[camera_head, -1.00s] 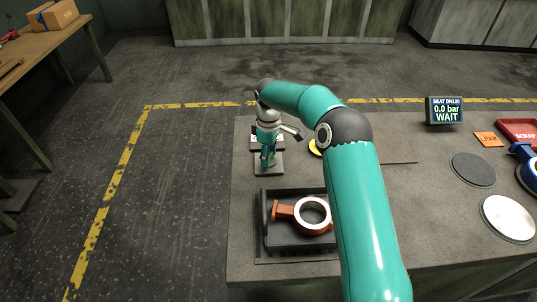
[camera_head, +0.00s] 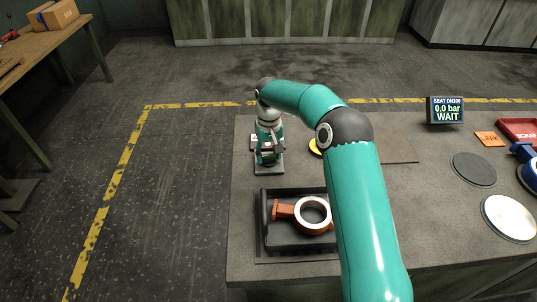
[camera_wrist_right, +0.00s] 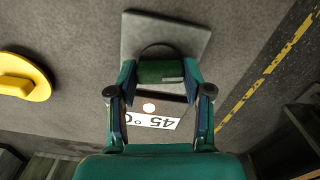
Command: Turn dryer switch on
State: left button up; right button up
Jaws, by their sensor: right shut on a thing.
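The dryer shows in the right wrist view as a small dark unit with a white "45 °C" label (camera_wrist_right: 152,121) on a grey base plate (camera_wrist_right: 190,38). In the head view its base plate (camera_head: 268,169) lies near the table's far left corner. My right gripper (camera_wrist_right: 160,74) points down over the unit, its two fingers on either side of a dark green block (camera_wrist_right: 160,71), which I take as the switch. It is shut on this block. In the head view the right gripper (camera_head: 268,157) hides most of the unit. My left gripper is not in view.
A black tray (camera_head: 262,235) holds an orange valve casting (camera_head: 284,211) in front of the dryer. My right arm crosses the table. A yellow knob-like part (camera_wrist_right: 22,78) lies nearby. Round discs (camera_head: 473,169) lie at right.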

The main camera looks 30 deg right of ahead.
aim_at(269, 155)
jog(key=shift+m, duration=1.4)
jog(key=shift+w+r, duration=0.1)
jog(key=o, duration=1.2)
jog(key=shift+c, duration=0.2)
notch_tip(269, 155, up, 12)
